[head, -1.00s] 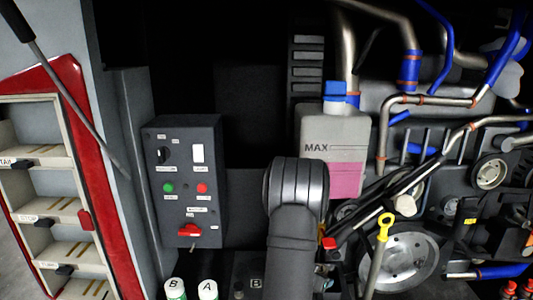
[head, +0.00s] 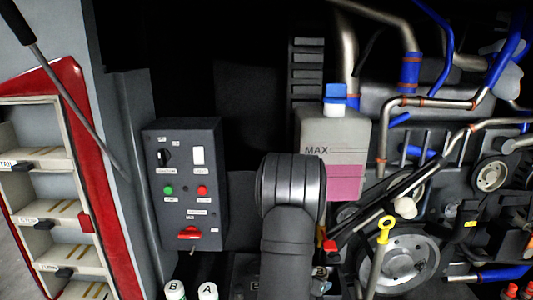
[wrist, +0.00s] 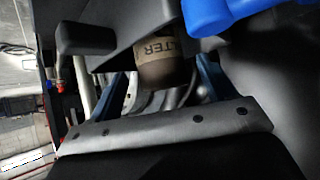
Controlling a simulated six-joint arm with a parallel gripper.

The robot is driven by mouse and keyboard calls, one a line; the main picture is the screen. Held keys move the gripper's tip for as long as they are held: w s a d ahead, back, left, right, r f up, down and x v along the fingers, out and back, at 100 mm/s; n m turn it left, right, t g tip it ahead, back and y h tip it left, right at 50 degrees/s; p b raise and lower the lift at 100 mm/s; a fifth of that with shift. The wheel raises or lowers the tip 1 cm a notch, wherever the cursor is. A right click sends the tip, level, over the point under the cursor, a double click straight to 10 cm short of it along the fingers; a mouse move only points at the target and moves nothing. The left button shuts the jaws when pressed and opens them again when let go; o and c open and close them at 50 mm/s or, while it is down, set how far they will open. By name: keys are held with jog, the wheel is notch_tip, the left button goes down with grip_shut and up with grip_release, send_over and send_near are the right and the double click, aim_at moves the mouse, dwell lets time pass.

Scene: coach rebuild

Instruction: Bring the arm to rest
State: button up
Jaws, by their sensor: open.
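My arm (head: 290,195) rises at the bottom middle of the head view, in front of the engine bay. My gripper (wrist: 163,88) shows in the wrist view only, as two dark blue fingers set apart above a grey plate with screws. It is open. A dark cylinder with a brown label reading "LTER" (wrist: 158,50) shows between and beyond the fingers. I cannot tell whether they touch it. The fingertips are partly hidden.
A control box (head: 186,185) with a red switch stands left of my arm. A coolant tank (head: 332,135) with a blue cap stands close behind it. Pipes and pulleys fill the right. A red-edged rack (head: 85,170) stands far left. Blue hose (wrist: 225,15) hangs close at the wrist.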

jog(key=v, duration=0.8)
jog(key=x, duration=1.2)
jog(key=shift+f, duration=0.1)
jog(key=shift+w+d+r, duration=0.1)
jog(key=shift+r, duration=0.25)
jog(key=r, duration=0.2)
jog(key=a+r, duration=0.1)
jog(key=r, duration=0.2)
jog(key=a+r+n+t+y, duration=0.15)
jog(key=a+r, duration=0.25)
jog(key=a, duration=0.5)
jog(key=a+r+n+y, duration=0.25)
jog(key=a+r, duration=0.25)
jog(key=a, duration=0.3)
jog(key=w+a+f+n+y, duration=0.2)
jog(key=w+f+n, duration=0.1)
jog(key=w+f, duration=0.4)
jog(key=shift+a+n+t, duration=0.3)
jog(key=shift+a+t, duration=0.05)
jog(key=shift+w, duration=0.1)
